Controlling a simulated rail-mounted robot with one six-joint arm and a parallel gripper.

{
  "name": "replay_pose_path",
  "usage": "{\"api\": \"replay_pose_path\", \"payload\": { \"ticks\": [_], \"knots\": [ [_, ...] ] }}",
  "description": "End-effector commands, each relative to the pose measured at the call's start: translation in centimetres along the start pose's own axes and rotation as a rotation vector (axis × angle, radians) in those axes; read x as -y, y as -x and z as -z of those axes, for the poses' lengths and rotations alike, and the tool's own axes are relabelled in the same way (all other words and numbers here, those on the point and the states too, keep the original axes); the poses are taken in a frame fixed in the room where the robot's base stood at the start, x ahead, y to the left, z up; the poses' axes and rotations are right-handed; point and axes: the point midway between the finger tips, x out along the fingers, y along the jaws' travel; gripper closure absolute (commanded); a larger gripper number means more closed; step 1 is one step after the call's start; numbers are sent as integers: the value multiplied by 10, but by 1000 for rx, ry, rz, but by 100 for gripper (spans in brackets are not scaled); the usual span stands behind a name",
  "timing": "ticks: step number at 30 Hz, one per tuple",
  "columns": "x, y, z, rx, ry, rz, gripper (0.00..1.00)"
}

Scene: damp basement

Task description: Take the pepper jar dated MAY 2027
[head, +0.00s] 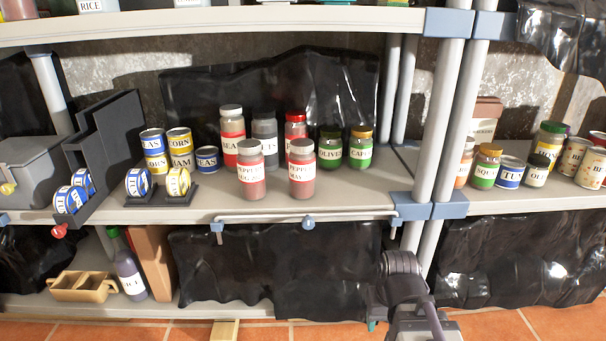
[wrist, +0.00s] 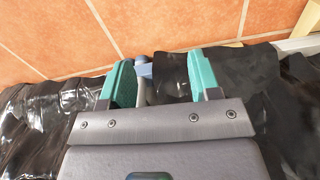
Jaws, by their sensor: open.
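Two red pepper jars with pale lids stand side by side at the front of the middle shelf in the head view. The right pepper jar (head: 302,170) has a label reading PEPPER and MAY; its year is too small to read. The left pepper jar (head: 251,170) reads PEPPER and seemingly AUG. My gripper (wrist: 162,78) is open and empty in the wrist view, its teal fingers apart above black sheeting and floor tiles. In the head view my arm is low at the right, below the shelf edge and away from the jars.
Behind the pepper jars stand taller jars, including a red-labelled one (head: 232,135) and a grey one (head: 264,132). Olives (head: 330,150) and capers (head: 361,150) jars stand to the right, stacked cans (head: 154,150) to the left. A rail (head: 309,221) runs along the shelf front. A post (head: 437,130) stands right.

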Motion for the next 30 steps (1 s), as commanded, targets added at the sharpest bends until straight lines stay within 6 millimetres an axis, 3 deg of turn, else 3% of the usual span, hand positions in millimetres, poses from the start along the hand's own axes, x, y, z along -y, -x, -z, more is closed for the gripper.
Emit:
{"api": "replay_pose_path", "payload": {
  "ticks": [5,18,25,30],
  "knots": [
    [0,0,0,0,0,0,43],
    [0,0,0,0,0,0,1],
    [0,3,0,0,0,0,0],
    [1,40,5,-1,-8,23,0]
  ]
}}
